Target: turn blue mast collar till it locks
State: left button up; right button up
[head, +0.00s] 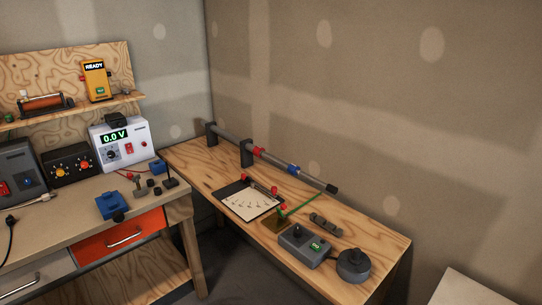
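The blue mast collar (293,169) is a short blue band around a grey mast (273,159). The mast lies along the back of the right-hand wooden bench, against the wall. The mast's right end has a black tip (331,188). Dark brackets (246,153) hold the mast's left part. The collar is too small to tell whether it is locked. Neither of my grippers is in view.
A left workbench (60,213) holds a 0.0 V supply (121,143). Dark floor lies between.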

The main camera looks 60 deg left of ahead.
aim_at(291, 168)
jog(key=k+j, duration=0.1)
jog(key=j, duration=1.15)
jog(key=k+j, duration=0.15)
jog(key=j, duration=1.15)
jog(key=k, duration=0.05)
